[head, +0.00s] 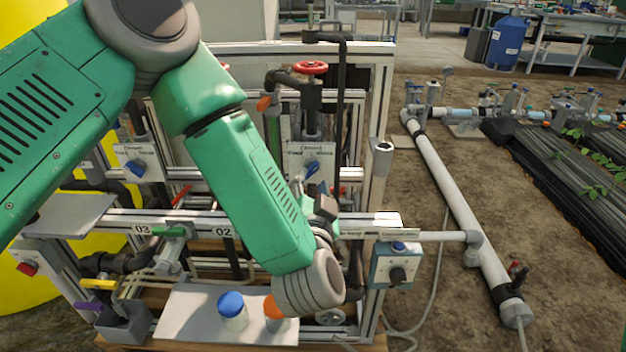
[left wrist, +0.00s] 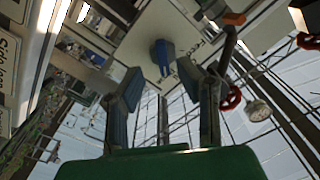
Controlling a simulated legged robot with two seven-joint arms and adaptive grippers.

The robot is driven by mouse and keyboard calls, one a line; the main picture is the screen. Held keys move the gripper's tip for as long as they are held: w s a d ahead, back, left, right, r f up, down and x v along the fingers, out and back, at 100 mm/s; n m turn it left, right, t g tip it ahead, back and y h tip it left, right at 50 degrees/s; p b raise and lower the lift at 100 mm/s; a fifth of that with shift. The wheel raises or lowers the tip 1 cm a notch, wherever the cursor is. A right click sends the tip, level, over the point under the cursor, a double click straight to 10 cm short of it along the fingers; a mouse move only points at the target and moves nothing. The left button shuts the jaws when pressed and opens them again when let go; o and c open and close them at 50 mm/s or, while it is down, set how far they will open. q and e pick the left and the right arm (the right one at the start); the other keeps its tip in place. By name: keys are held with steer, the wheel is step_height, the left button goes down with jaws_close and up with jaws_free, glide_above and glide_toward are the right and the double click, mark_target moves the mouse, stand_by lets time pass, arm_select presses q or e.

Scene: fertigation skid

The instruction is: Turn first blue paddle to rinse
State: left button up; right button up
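Two blue paddles show in the head view, each on a white plate with small lettering. One paddle (head: 135,168) is at the left, clear of my arm. The other paddle (head: 311,169) is at the middle, just above my left gripper (head: 326,207), which is partly hidden by my green forearm. In the left wrist view my left gripper (left wrist: 162,80) is open and empty. A blue paddle (left wrist: 161,56) on a pale plate (left wrist: 180,35) appears ahead between its fingertips. I see no contact. My right gripper is not in view.
A red handwheel (head: 311,67) and dark pipes stand above the middle plate. A blue-capped jar (head: 232,310) and an orange-capped jar (head: 274,312) stand on the shelf (head: 180,318) below my arm.

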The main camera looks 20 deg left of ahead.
mark_target(311, 175)
arm_select(q)
steer(key=shift+a+b+x, duration=0.15)
steer(key=shift+x, duration=0.7)
steer(key=shift+a+b+x, duration=0.15)
steer(key=shift+a+x, duration=0.05)
steer(key=shift+x, duration=0.65)
steer(key=shift+s, duration=0.1)
steer(key=shift+d, duration=0.15)
jaws_close()
steer(key=m+p, duration=0.1)
steer(key=p, duration=0.3)
steer(key=shift+s+r, duration=0.1)
steer(key=shift+m+p, duration=0.4)
steer(key=shift+p, duration=0.05)
steer(key=shift+f, duration=0.25)
